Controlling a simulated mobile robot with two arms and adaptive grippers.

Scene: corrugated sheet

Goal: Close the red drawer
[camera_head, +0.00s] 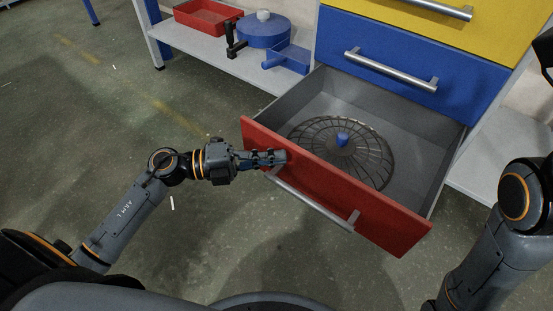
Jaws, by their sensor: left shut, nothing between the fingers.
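The red drawer (400,229) is pulled well out at the bottom of the drawer cabinet, with its red front facing me. A grey bar handle (310,200) runs along that front. Inside lies a round wire fan guard (318,135) with a blue hub. My left gripper (280,157) is shut and empty. It is at the left part of the red front, above the left end of the handle. I cannot tell whether it touches the front. My right arm shows at the right edge, but its gripper is out of view.
Above the open drawer are a blue drawer (420,65) and a yellow drawer (470,30), both shut. A low shelf (200,45) at the left holds a red tray (206,17) and a blue tool (264,32). The floor in front is clear.

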